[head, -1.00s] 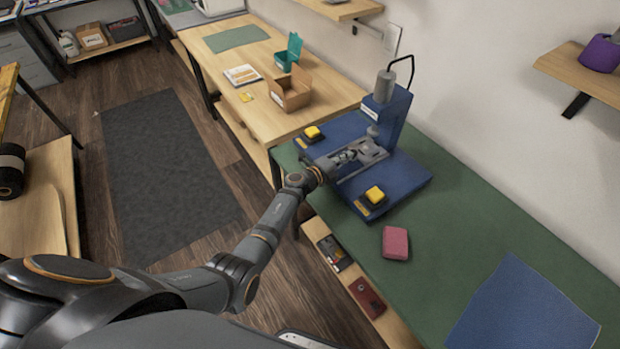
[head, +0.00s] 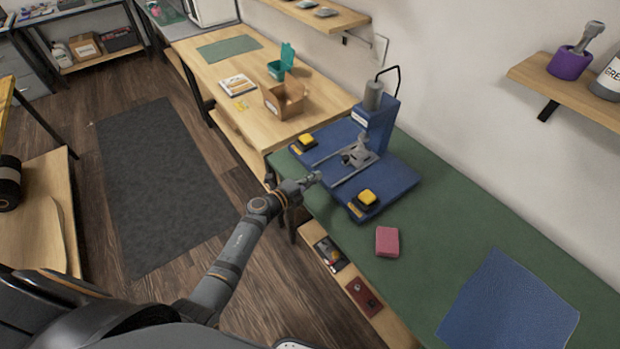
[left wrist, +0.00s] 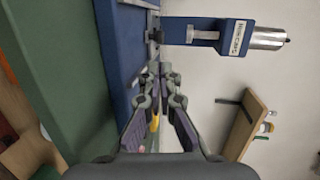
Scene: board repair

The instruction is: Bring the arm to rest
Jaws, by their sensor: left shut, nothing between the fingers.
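My left gripper (head: 312,180) is shut and empty, at the front edge of the green bench top, just short of the blue press (head: 395,178). In the left wrist view its fingers (left wrist: 160,72) meet with nothing between them, and the press's blue base (left wrist: 120,50) and column (left wrist: 225,35) lie beyond. The press stands upright with a grey carriage (head: 358,156) on its rails and two yellow buttons (head: 367,197) at its front corners. My left arm reaches in from the lower left. My right gripper does not show.
A pink block (head: 387,242) and a blue mat (head: 508,310) lie on the green bench (head: 440,245). A lower shelf (head: 390,325) juts out below its front edge. A wooden table (head: 215,65) adjoins it, with an open cardboard box (head: 284,101). Floor space left of my arm is clear.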

